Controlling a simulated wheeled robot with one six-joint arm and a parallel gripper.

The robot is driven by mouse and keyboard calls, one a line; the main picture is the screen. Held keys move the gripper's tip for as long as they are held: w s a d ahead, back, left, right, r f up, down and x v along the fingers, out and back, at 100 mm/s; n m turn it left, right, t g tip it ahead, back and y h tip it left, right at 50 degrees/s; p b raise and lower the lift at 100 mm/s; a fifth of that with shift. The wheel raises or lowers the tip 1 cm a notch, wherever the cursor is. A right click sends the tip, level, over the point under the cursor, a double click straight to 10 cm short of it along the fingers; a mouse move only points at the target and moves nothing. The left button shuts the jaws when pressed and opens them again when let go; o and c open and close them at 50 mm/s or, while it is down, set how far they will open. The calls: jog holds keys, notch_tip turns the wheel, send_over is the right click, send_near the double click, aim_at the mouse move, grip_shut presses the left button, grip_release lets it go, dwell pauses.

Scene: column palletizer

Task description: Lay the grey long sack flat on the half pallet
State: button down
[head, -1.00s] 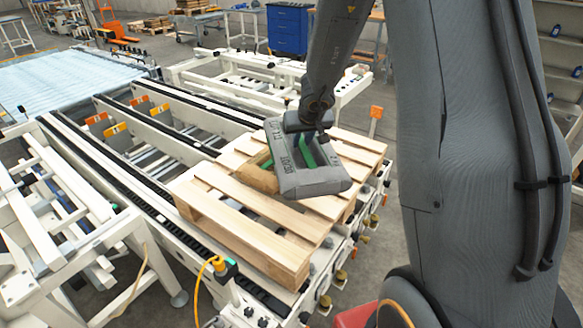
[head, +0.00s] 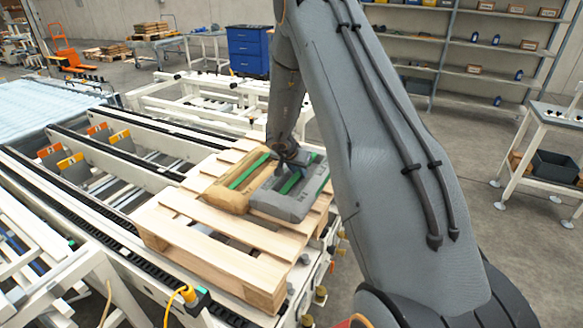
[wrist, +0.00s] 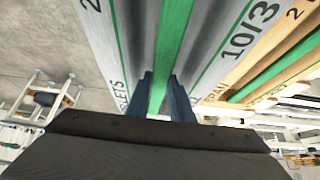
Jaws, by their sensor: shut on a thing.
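The grey long sack (head: 283,206), with a green stripe and printed letters, lies about level at the right side of the wooden half pallet (head: 185,238). It looks to be down on the slats, but its underside is hidden. My gripper (head: 288,163) is above the sack's middle, shut on it. In the wrist view, the fingers (wrist: 166,98) pinch the grey sack (wrist: 205,40) at its green stripe. A tan sack (head: 228,196) with a green stripe lies on the pallet, close beside the grey one on its left. The tan sack (wrist: 272,62) also shows in the wrist view.
The pallet sits on a white conveyor frame (head: 105,160) with black rails. Bare slats are free at the pallet's front. A blue cabinet (head: 248,50), shelving (head: 460,45) and a side table (head: 545,120) stand farther off on open floor.

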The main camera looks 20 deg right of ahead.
aim_at(298, 182)
jog(key=shift+w+f, duration=0.1)
jog(key=shift+f, duration=2.6)
jog(key=shift+f, duration=0.1)
jog(key=c, duration=1.6)
grip_release()
jog(key=shift+f, duration=0.2)
jog(key=shift+o, duration=0.2)
jog(key=shift+r, duration=0.15)
